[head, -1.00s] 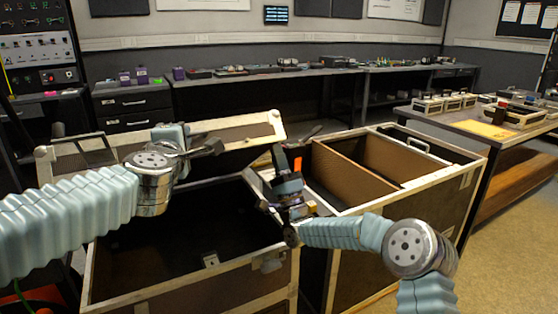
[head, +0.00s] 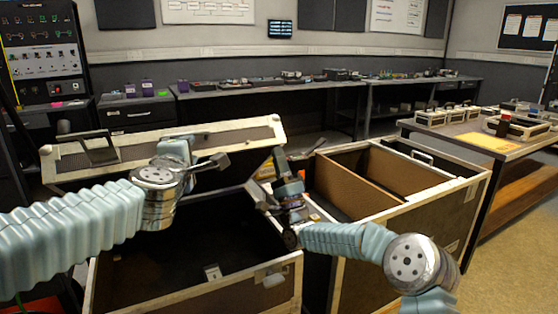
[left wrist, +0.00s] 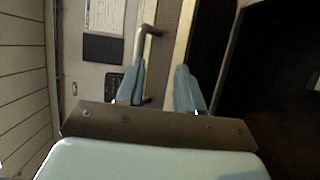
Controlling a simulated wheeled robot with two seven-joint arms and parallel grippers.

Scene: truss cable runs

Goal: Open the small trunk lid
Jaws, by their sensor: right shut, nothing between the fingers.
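The small trunk (head: 190,297) is a dark case with pale edges at the lower left in the head view. Its lid (head: 230,133) is raised and tilted back, so the dark interior shows. My left gripper (head: 218,162) is in front of the lid. In the left wrist view its two fingers (left wrist: 160,92) stand apart, with the lid's panel and pale edge (left wrist: 183,35) beyond them; I cannot tell whether they touch it. My right gripper (head: 265,185) is shut and empty above the trunk's right side, near the lid's right end.
A larger open case (head: 420,205) with brown dividers stands close on the right. A side table (head: 470,135) with several boxes is farther right. A long workbench (head: 270,93) runs along the back wall. Open floor shows at the lower right.

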